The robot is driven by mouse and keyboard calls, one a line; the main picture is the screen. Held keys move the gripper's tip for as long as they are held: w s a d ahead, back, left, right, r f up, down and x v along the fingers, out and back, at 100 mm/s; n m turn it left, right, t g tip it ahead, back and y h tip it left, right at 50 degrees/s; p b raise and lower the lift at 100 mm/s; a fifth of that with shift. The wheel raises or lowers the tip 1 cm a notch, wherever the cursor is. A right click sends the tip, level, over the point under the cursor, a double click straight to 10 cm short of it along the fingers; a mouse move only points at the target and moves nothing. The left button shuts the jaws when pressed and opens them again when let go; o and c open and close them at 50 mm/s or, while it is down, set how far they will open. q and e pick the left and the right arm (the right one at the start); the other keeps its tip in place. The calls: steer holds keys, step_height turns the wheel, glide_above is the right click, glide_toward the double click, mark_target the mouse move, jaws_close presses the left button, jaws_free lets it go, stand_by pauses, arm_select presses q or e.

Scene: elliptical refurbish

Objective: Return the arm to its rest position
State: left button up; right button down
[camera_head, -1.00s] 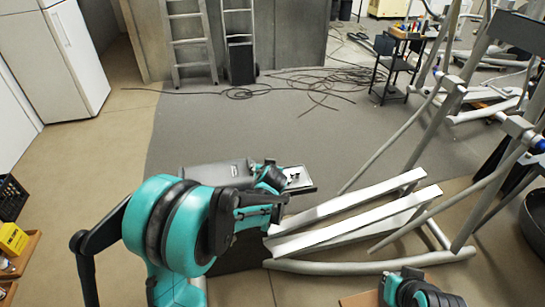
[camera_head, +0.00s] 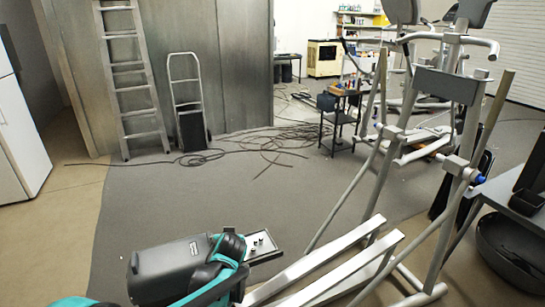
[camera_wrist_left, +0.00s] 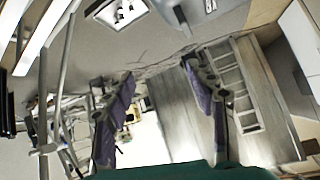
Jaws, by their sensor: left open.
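My left arm (camera_head: 215,284), teal and black, comes in at the bottom left of the head view. Its gripper cannot be made out clearly there. In the left wrist view my left gripper (camera_wrist_left: 158,70) shows two purple-padded fingers, spread apart with nothing between them. The wrist picture looks upside down, with the ladder (camera_wrist_left: 232,85) beyond the fingers. My right arm and gripper are not in view.
A grey elliptical trainer (camera_head: 420,135) stands at the right, its pale rails (camera_head: 325,262) reaching close to my left arm. A ladder (camera_head: 132,85) and hand truck (camera_head: 190,100) lean at the back wall. Loose cables (camera_head: 265,140) lie on the floor. Mid-floor is clear.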

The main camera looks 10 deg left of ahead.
arm_select(q)
steer(key=s+d+r+m+g+h, duration=0.1)
steer(key=s+d, duration=0.1)
steer(key=s, duration=1.2)
steer(key=s+d+r+m+g+h, duration=0.1)
steer(key=s+d+h, duration=0.1)
steer(key=s, duration=1.2)
steer(key=shift+s+h, duration=0.15)
steer(key=shift+h, duration=0.15)
steer(key=shift+d+r, duration=0.1)
